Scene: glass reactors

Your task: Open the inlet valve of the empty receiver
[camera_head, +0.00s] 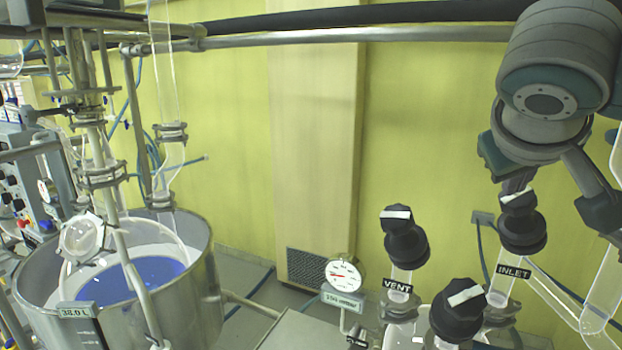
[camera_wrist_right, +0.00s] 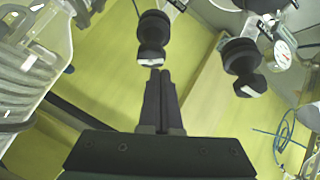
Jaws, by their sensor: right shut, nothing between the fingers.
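The black inlet valve knob (camera_head: 522,228) with a white bar on top stands on a glass neck labelled INLET (camera_head: 513,271). My right gripper (camera_head: 515,184) comes down from the upper right, just behind the top of this knob. In the right wrist view my closed, empty fingers (camera_wrist_right: 160,75) point at a black knob (camera_wrist_right: 152,38), which looks like the same one. The tips are at its white bar; I cannot tell whether they touch. The receiver's body is not clearly visible. My left gripper is out of view.
A similar knob labelled VENT (camera_head: 406,240) stands to the left, beside a round gauge (camera_head: 344,274). Another black knob (camera_head: 457,311) is nearer the front. A steel vessel (camera_head: 192,290) with blue liquid stands left. Glass tubing (camera_head: 602,295) rises at the right edge.

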